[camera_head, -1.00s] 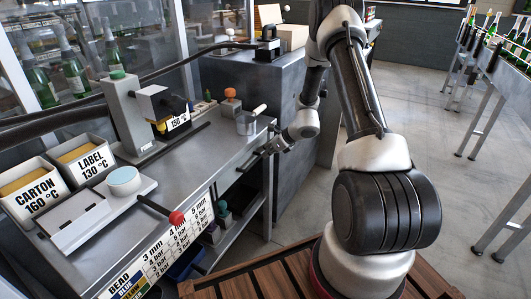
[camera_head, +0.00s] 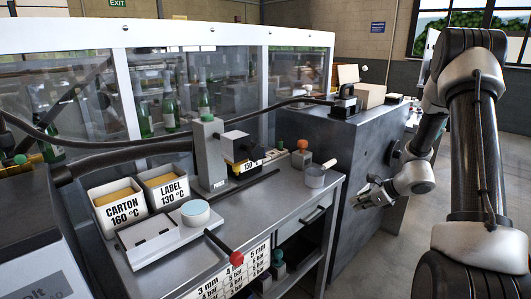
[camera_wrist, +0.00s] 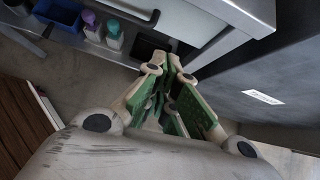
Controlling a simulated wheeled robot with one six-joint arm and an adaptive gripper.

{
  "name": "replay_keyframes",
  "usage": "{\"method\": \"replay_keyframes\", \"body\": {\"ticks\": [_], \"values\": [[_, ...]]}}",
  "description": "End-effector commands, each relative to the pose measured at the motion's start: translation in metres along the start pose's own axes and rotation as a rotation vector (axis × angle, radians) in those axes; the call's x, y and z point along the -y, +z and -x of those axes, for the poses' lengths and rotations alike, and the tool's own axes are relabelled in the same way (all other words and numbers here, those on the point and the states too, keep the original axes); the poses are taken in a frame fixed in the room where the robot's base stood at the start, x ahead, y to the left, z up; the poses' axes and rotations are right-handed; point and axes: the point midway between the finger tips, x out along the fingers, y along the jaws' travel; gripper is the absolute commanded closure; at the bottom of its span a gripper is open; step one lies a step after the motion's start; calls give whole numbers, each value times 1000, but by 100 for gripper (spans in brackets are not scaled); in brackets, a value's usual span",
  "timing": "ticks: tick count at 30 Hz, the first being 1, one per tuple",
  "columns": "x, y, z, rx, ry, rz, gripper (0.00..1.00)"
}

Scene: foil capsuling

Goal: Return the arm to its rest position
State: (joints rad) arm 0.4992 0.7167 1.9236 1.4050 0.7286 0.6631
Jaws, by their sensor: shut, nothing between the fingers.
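My gripper (camera_head: 362,196) hangs in free space to the right of the metal bench (camera_head: 262,205), in front of the dark grey cabinet (camera_head: 350,150). In the wrist view my gripper (camera_wrist: 172,68) has its green-padded fingers close together, with nothing between them. The fingers point toward the gap between the white bench front and the dark cabinet side. My arm rises at the right of the head view.
A drawer with a bar handle (camera_head: 314,214) is in the bench front. A lever with a red knob (camera_head: 236,258) sticks out at the front edge.

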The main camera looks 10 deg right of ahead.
Motion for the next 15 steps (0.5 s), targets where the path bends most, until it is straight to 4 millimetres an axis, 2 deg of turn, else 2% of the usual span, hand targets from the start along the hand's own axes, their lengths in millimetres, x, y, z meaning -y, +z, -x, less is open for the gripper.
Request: {"method": "replay_keyframes", "body": {"ticks": [5,9,15], "values": [[-54,-31,18,-46,189,298,100],[-98,-30,67,-67,349,632,100],[-143,-13,140,-97,527,1070,100]]}}
